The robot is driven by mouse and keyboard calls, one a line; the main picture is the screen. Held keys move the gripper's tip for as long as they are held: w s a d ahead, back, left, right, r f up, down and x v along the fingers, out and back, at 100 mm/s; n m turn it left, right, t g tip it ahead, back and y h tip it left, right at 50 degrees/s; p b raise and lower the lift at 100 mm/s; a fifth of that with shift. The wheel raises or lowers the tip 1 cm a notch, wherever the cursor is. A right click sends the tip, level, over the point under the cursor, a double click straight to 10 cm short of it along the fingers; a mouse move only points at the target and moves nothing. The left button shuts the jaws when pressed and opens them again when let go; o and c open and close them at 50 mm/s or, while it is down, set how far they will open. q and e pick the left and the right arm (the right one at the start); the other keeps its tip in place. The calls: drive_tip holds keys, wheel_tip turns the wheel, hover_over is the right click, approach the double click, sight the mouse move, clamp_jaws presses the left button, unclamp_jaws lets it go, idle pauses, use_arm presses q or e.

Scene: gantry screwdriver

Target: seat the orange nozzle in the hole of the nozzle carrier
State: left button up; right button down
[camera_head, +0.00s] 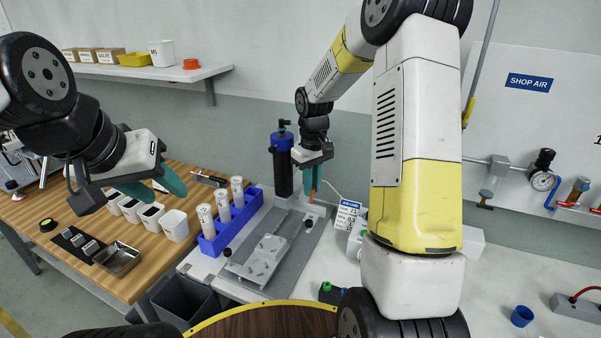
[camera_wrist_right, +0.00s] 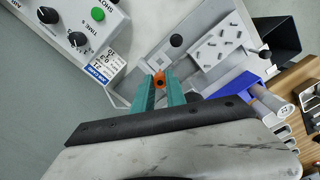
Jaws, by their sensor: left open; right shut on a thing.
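My right gripper (camera_head: 312,188) is shut on the small orange nozzle (camera_head: 312,196), in the air over the back right part of the grey gantry base (camera_head: 305,245). In the right wrist view the nozzle (camera_wrist_right: 159,80) sits between the teal fingertips, with a dark hole in its end. A dark cylindrical unit (camera_head: 282,165) stands upright just left of the right gripper. I cannot clearly make out the nozzle carrier or its hole. My left gripper (camera_head: 155,188) is open and empty above the wooden bench at the left.
A plate with several small parts (camera_head: 262,260) lies on the gantry base. A blue rack (camera_head: 230,228) with white tubes stands to its left, and white cups (camera_head: 174,226) beyond.

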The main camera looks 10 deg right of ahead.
drive_tip(key=shift+f, duration=2.25)
drive_tip(key=shift+f, duration=0.15)
drive_tip(key=shift+f, duration=1.9)
drive_tip(key=c, duration=1.3)
unclamp_jaws()
drive_tip(key=shift+d, duration=0.1)
drive_tip(key=shift+d, duration=0.1)
